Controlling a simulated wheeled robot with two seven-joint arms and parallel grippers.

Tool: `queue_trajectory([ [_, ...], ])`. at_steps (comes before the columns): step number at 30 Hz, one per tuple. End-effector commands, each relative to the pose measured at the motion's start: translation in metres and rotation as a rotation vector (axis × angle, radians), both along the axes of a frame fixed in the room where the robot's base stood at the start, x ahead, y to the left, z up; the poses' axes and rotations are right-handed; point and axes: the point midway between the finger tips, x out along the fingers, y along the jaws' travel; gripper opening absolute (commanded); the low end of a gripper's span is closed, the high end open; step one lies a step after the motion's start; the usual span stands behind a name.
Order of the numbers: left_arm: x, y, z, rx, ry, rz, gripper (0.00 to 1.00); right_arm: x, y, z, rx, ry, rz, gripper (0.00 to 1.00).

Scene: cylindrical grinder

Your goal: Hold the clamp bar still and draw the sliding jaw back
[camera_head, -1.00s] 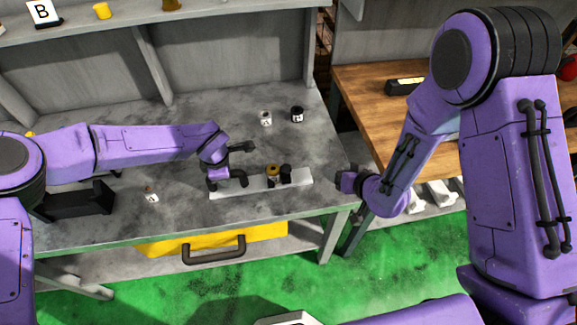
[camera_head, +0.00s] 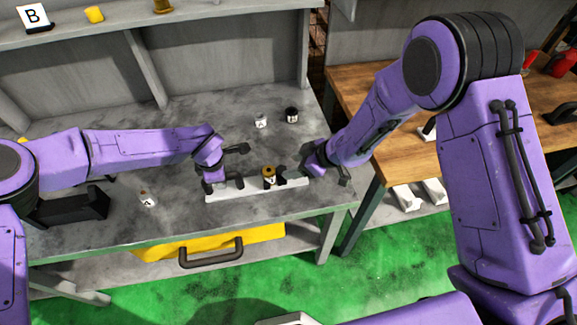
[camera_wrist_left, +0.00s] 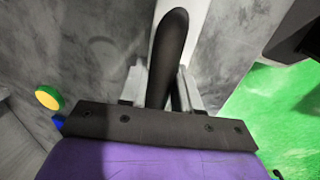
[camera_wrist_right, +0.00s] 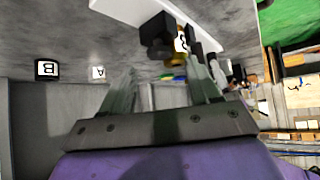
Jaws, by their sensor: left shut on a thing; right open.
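The clamp bar (camera_head: 240,189), a long pale bar, lies on the grey bench near its front edge. My left gripper (camera_head: 219,184) is at its left end, shut on an upright black rounded part (camera_wrist_left: 173,50) that rises from the bar in the left wrist view. The sliding jaw (camera_head: 269,177), gold and black with a white label, sits on the bar right of its middle. My right gripper (camera_head: 318,167) is open and empty, apart from the jaw at the bar's right end. The right wrist view shows the jaw's black block (camera_wrist_right: 157,28) beyond the open fingers (camera_wrist_right: 163,80).
A white jar (camera_head: 260,121) and a black jar (camera_head: 292,115) stand behind the bar. A small white jar (camera_head: 147,199) and a black tray (camera_head: 70,208) are at left. A yellow box (camera_head: 215,241) is under the bench. A wooden table (camera_head: 370,105) stands at right.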

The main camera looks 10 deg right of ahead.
Motion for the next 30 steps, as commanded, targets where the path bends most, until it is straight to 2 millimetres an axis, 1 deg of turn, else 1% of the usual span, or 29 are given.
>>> queue_trajectory([
  [1,0.000,0.000,0.000,0.000,0.000,0.000,0.00,0.003,0.005,-0.008,-0.001,0.002,0.001,0.61],
  [3,0.000,0.000,0.000,0.000,-0.001,-0.001,0.00,0.008,0.012,-0.015,-0.001,0.001,0.001,0.61],
  [6,0.000,0.000,0.000,0.000,-0.001,-0.001,0.00,0.012,0.017,-0.021,0.000,0.001,-0.001,0.61],
  [15,0.000,0.000,0.000,0.000,-0.001,0.000,0.00,0.013,0.020,-0.024,0.000,0.000,-0.001,0.61],
  [17,0.000,0.000,0.000,0.000,-0.001,0.000,0.00,0.013,0.019,-0.024,0.000,0.000,-0.001,0.41],
  [18,0.000,0.000,0.000,0.000,-0.001,0.000,0.00,0.013,0.019,-0.024,0.000,0.000,-0.001,0.28],
  [21,0.000,0.000,0.000,0.000,-0.001,0.000,0.00,0.013,0.019,-0.023,0.000,0.000,-0.001,0.00],
  [26,0.000,0.000,0.000,0.000,-0.001,0.000,0.00,0.013,0.016,-0.023,0.001,-0.001,-0.003,0.00],
  [30,0.001,0.000,0.000,0.000,-0.001,0.000,0.00,0.014,-0.003,-0.023,0.000,-0.002,-0.005,0.00],
])
